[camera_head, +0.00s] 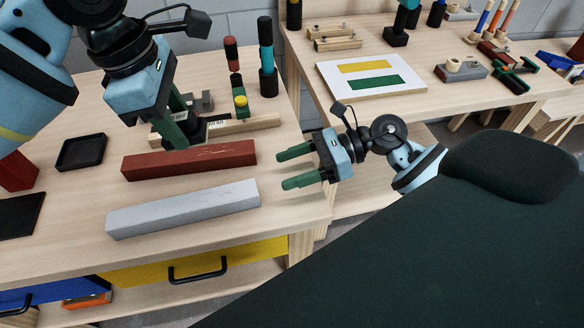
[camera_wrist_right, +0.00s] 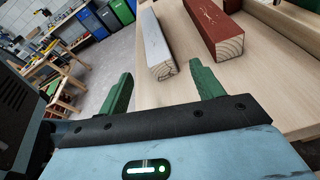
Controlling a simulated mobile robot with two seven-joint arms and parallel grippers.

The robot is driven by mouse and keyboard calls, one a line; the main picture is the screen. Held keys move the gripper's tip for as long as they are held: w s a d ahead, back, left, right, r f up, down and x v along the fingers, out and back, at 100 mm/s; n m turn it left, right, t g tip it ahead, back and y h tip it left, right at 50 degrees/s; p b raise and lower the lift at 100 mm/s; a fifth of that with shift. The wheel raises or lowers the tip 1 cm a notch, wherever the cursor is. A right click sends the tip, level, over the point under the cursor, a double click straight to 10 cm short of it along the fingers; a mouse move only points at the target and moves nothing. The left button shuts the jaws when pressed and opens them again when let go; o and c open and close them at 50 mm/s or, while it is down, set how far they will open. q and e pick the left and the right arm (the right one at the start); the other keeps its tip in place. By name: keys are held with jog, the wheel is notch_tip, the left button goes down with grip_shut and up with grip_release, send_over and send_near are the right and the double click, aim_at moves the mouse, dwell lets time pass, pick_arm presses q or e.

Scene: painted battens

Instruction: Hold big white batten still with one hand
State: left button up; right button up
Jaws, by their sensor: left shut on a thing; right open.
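The big white batten (camera_head: 183,209) lies on the near bench, in front of the red-brown batten (camera_head: 190,160) and apart from it. In the right wrist view the white batten (camera_wrist_right: 157,42) shows its bare wood end, beyond the gap between my fingers. My right gripper (camera_head: 285,168) is open and empty, off the right ends of both battens. My left gripper (camera_head: 178,124) is behind the red-brown batten, shut on a dark block (camera_head: 198,130) with white labels, by a plain wooden batten (camera_head: 243,126). Its fingers partly hide that block.
A black tray (camera_head: 81,153) lies at the left. Dark and coloured cylinders (camera_head: 266,72) stand at the back. A yellow drawer (camera_head: 200,262) sits below the bench front. Another bench with a white board (camera_head: 371,75) stands at the right.

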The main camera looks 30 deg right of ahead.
aim_at(240, 196)
jog(key=n, duration=0.1)
jog(key=n+g+h, duration=0.1)
jog(key=n, duration=0.1)
jog(key=shift+a+f, duration=0.2)
jog(key=shift+f, duration=0.15)
jog(key=shift+x, duration=6)
jog(key=shift+s, duration=0.1)
jog(key=shift+f, duration=0.1)
jog(key=c, duration=1.3)
